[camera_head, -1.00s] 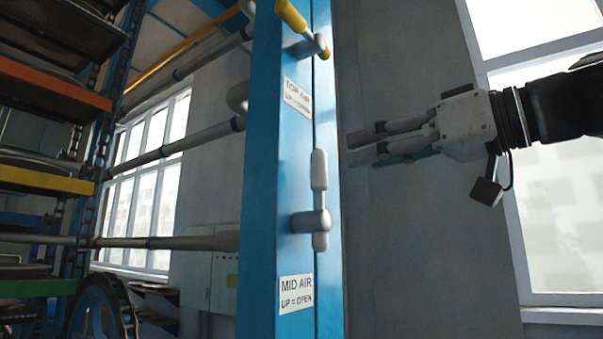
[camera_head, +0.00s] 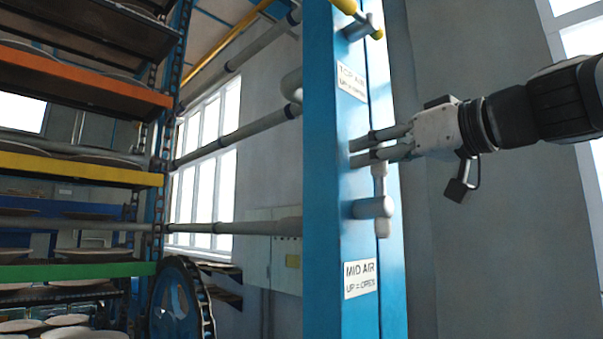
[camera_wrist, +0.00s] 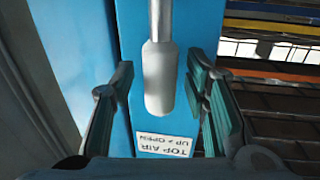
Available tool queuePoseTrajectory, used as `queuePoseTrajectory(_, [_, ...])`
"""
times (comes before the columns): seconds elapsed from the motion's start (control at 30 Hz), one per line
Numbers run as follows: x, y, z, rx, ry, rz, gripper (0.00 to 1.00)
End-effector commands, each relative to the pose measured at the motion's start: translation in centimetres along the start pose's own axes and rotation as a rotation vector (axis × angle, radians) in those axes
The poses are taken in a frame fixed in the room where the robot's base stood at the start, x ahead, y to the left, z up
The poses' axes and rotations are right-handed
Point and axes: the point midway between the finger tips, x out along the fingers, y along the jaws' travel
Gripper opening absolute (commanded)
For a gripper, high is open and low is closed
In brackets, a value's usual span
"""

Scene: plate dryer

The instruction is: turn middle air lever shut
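The middle air lever (camera_head: 380,180) is a pale grey handle on a round grey pivot on the blue post. It stands upright, above the MID AIR, UP = OPEN label (camera_head: 360,279). My gripper (camera_head: 358,152) reaches in from the right at the lever's upper end and hides its tip. In the wrist view, the pale handle (camera_wrist: 160,78) lies between my two fingers, with visible gaps on both sides. The gripper is open and does not appear to touch the handle.
The blue post (camera_head: 330,220) stands close behind the fingers. A yellow lever (camera_head: 353,14) is above, near the TOP AIR label (camera_head: 351,82). Racks with plates (camera_head: 80,170) and a blue wheel (camera_head: 178,305) are on the left. The wall right of the post is clear.

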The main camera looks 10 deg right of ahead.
Motion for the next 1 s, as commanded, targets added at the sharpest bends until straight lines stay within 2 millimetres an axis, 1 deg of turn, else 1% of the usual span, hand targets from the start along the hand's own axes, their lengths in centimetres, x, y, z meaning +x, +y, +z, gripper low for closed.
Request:
queuePoseTrajectory(0.03, [0.0,0.0,0.0,0.000,0.000,0.000,0.31])
queuePoseTrajectory(0.07, [0.0,0.0,0.0,0.000,0.000,0.000,0.24])
queuePoseTrajectory(0.1, [0.0,0.0,0.0,0.000,0.000,0.000,0.15])
queuePoseTrajectory(0.17, [0.0,0.0,0.0,0.000,0.000,0.000,0.01])
queuePoseTrajectory(0.2, [0.0,0.0,0.0,0.000,0.000,0.000,0.00])
queuePoseTrajectory(0.63, [0.0,-0.2,0.2,-0.034,0.007,0.000,0.00])
queuePoseTrajectory(0.77, [0.1,-0.6,0.3,-0.081,0.015,-0.001,0.00])
queuePoseTrajectory(1.0, [0.0,-1.7,0.7,-0.213,0.038,-0.002,0.00])
